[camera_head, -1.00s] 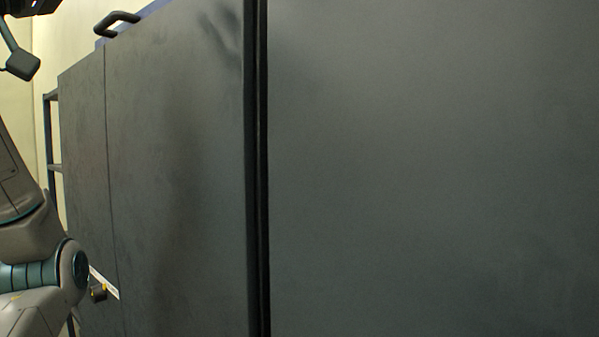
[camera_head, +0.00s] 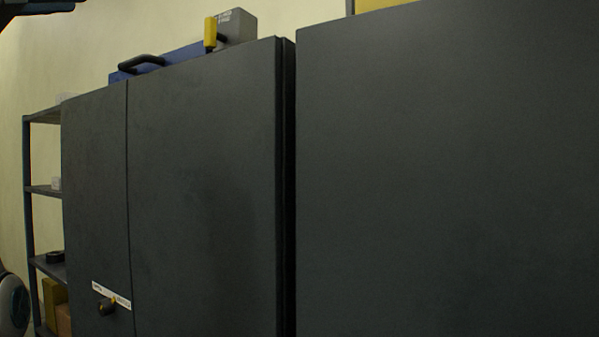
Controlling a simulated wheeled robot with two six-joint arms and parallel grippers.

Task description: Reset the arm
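Neither of my grippers shows in the head view. A small part of my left arm is at the lower left edge, and a dark part of my own body is at the top left corner. Whether the grippers are open or shut is hidden.
A tall dark grey cabinet (camera_head: 203,200) stands at the left with a knob (camera_head: 107,307) and a white label strip (camera_head: 122,300). A second dark cabinet (camera_head: 450,180) fills the right. A blue toolbox (camera_head: 185,55) lies on top. A shelf rack (camera_head: 43,189) stands far left.

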